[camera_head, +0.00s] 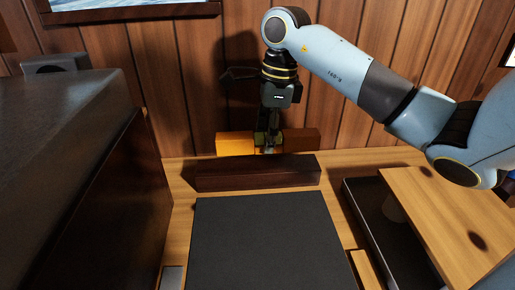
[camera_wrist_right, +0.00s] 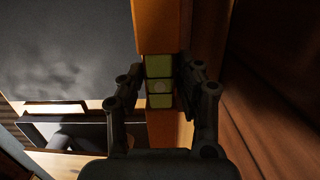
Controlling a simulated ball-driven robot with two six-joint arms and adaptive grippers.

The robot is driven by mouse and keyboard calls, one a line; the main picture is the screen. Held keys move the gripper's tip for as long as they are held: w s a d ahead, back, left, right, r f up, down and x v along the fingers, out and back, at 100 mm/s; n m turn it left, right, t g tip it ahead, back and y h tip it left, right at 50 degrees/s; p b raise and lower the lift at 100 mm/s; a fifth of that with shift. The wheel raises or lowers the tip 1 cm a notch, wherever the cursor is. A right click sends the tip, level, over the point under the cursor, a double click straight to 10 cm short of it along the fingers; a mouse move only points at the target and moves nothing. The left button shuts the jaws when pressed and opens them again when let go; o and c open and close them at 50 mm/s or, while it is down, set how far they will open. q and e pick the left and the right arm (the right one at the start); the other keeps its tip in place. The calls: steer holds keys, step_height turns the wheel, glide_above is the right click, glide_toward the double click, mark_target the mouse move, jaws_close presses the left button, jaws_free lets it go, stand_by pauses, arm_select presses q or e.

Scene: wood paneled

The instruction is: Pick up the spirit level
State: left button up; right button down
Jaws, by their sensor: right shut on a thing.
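The spirit level is an orange bar (camera_head: 236,144) with yellow-green windows in its middle. It lies lengthwise from left to right by the panelled wall, behind a dark wooden block. My right gripper (camera_head: 268,146) reaches down from above and is shut on its middle. In the right wrist view the spirit level (camera_wrist_right: 158,38) runs up and down the picture, with the fingers of my right gripper (camera_wrist_right: 164,82) on either side of its windows. The block hides its lower edge, so I cannot tell whether it touches the surface. My left gripper is not in view.
The dark wooden block (camera_head: 257,172) lies just in front of the level. A black flat panel (camera_head: 262,235) is nearer. A tall dark cabinet (camera_head: 90,190) stands at left. A dark tray (camera_head: 385,235) and a wooden board (camera_head: 450,205) are at right.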

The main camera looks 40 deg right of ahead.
steer(key=s+d+r, duration=0.2)
steer(key=s+r, duration=0.3)
steer(key=s, duration=0.4)
steer(key=shift+d+r, duration=0.25)
steer(key=shift+r, duration=0.05)
